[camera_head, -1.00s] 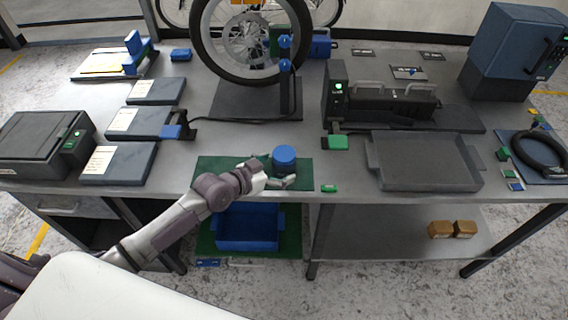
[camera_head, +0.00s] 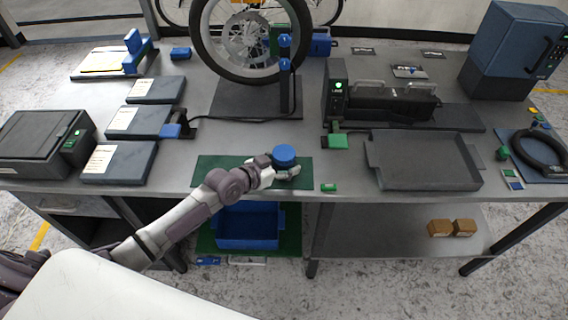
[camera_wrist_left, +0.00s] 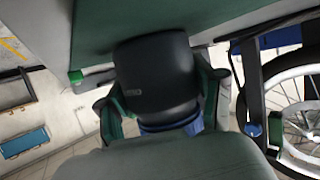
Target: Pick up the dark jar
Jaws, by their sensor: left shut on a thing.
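The dark jar (camera_wrist_left: 155,78) fills the middle of the left wrist view, between the two fingers of my left gripper (camera_wrist_left: 160,100). Its blue lid (camera_head: 284,154) shows in the head view, at the front of the table over the green mat (camera_head: 213,172). My left gripper (camera_head: 282,169) is shut on the jar from its left side. In the head view the fingers and arm hide most of the jar's body. I cannot tell whether the jar touches the mat. My right gripper is not in view.
A grey tray (camera_head: 427,184) and a small green block (camera_head: 328,187) are right of the mat. A bicycle wheel (camera_head: 207,62) on a stand is behind it. Grey boxes (camera_head: 120,163) lie left. A blue bin (camera_head: 247,229) sits below the table edge.

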